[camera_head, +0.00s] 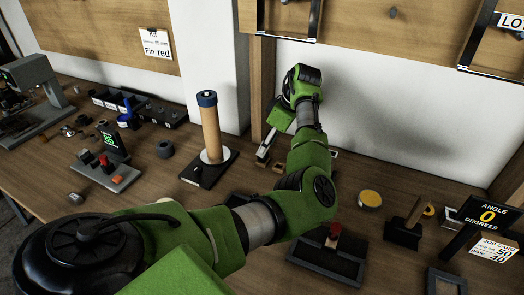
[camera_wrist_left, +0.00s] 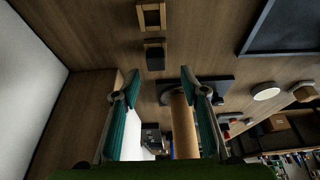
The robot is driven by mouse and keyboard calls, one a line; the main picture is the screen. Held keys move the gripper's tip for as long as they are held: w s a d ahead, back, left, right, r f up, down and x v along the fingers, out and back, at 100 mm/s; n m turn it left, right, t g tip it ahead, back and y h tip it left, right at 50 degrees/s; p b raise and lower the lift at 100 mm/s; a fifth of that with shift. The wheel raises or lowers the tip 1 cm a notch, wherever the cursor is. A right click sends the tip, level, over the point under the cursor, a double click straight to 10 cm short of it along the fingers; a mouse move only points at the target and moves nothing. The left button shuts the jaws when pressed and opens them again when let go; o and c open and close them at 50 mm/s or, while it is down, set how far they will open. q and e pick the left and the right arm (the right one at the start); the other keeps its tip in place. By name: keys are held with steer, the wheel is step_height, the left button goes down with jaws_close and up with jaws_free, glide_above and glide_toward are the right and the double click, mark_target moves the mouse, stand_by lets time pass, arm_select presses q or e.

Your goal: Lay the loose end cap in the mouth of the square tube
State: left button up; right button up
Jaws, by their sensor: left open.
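My left gripper (camera_head: 268,146) is open, beside the wall post at the back of the bench. In the left wrist view the gripper (camera_wrist_left: 163,92) has its two green-lined fingers apart with nothing held between them. Beyond the fingertips in that view lies a small tan square piece with a dark opening (camera_wrist_left: 151,5), which looks like a square tube mouth. Next to it, closer to the fingers, is a tan piece with a black block (camera_wrist_left: 155,62). I cannot tell which piece is the loose end cap. My right gripper is not in view.
A tan post with a blue top (camera_head: 210,130) stands on a black base left of the gripper. A yellow-topped round tin (camera_head: 370,198), a dark tray (camera_head: 318,268) and an angle display (camera_head: 487,215) lie to the right. A control box (camera_head: 105,170) stands left.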

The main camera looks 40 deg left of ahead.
arm_select(q)
steer(key=x, duration=0.3)
steer(key=shift+w+f+p, duration=0.3)
steer(key=shift+w+f, duration=0.05)
steer(key=shift+f, duration=0.1)
steer(key=shift+a+f, duration=0.15)
steer(key=shift+f, duration=0.2)
steer(key=shift+s, duration=0.1)
steer(key=shift+c, duration=0.3)
steer(key=c, duration=1)
steer(key=shift+o, duration=0.4)
steer(key=shift+r, duration=0.1)
